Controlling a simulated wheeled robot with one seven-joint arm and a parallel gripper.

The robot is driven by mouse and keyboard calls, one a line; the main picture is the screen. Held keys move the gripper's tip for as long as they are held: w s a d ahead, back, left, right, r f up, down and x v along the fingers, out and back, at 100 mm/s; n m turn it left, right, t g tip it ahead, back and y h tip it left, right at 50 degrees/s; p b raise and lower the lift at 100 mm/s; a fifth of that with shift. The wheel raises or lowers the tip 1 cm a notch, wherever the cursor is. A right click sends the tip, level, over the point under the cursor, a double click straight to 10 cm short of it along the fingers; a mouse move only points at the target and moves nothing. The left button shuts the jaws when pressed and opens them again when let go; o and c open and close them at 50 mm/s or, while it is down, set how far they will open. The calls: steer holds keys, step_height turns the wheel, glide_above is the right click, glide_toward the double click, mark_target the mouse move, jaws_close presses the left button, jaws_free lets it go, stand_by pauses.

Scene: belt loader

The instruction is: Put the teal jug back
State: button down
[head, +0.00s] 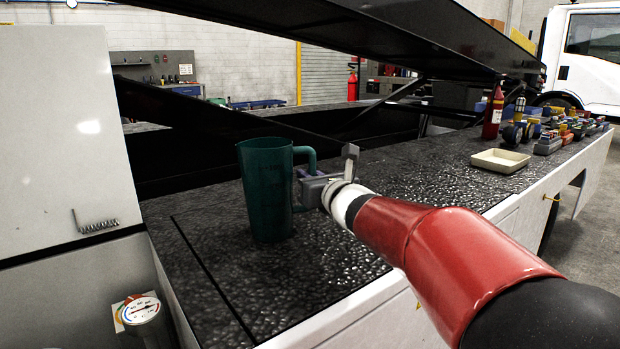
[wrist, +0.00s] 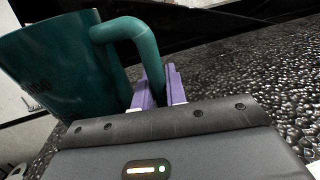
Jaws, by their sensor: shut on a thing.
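The teal jug (head: 266,190) is upright over the dark textured deck (head: 330,275) in the head view, its handle towards the right. I cannot tell whether its base touches the deck. My gripper (head: 306,180) is at the jug's right side, shut on the handle. In the wrist view the jug (wrist: 65,70) fills the upper left, and the purple fingers (wrist: 158,88) close around the lower part of its handle. The jug's base is hidden in the wrist view.
A shallow cream tray (head: 500,161) sits farther right on the deck. Beyond it are a red bottle (head: 493,115) and several small coloured items (head: 570,128). A white cabinet (head: 60,130) stands at the left. A black sloping beam (head: 400,45) crosses above. The deck between jug and tray is bare.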

steer(key=c, duration=1.4)
jaws_free()
steer(key=shift+c, duration=0.2)
steer(key=b+v, duration=0.2)
steer(key=v, duration=1)
steer(key=shift+s, duration=0.1)
